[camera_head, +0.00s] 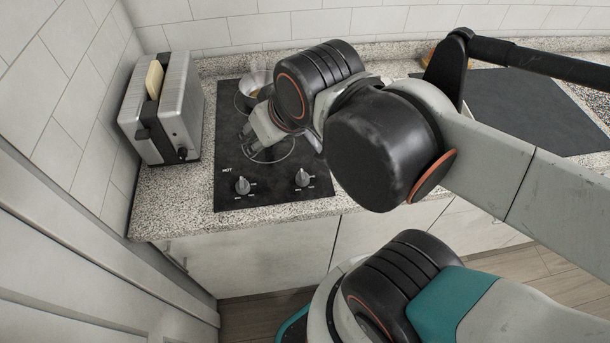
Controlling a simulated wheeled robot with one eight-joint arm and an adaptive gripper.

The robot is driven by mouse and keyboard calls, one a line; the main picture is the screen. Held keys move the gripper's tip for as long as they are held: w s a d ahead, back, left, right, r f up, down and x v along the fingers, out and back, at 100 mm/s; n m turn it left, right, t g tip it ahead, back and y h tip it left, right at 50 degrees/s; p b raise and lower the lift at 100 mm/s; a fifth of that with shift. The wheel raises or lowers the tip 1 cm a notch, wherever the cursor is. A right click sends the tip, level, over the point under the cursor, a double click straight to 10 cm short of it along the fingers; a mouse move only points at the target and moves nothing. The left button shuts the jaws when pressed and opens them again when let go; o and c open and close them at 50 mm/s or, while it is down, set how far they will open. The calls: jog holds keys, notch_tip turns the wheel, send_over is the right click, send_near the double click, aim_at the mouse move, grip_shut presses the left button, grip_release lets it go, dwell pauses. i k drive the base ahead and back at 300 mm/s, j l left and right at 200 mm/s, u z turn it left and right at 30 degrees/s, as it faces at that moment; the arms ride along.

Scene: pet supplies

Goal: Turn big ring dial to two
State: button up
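A black cooktop (228,150) is set in the speckled counter. A left dial (242,185) and a right dial (302,177), both grey, stand at its front edge. Their markings are too small to read, and I cannot tell which one serves the big ring. A thin burner ring (288,153) shows behind the dials, partly hidden by my arm. My gripper (250,143) is over this ring, behind both dials and apart from them. Its fingers are small and partly covered by my wrist, so its opening is unclear.
A small metal pot (256,82) stands on the rear of the cooktop. A silver toaster (163,118) with bread in it stands left of the cooktop, near the tiled wall. A dark panel (520,108) lies on the counter at the right.

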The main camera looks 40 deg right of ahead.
aim_at(302, 178)
jog(key=k+l+u, duration=0.25)
jog(key=u, duration=0.15)
jog(key=k+l+u, duration=0.4)
jog(key=i, duration=0.1)
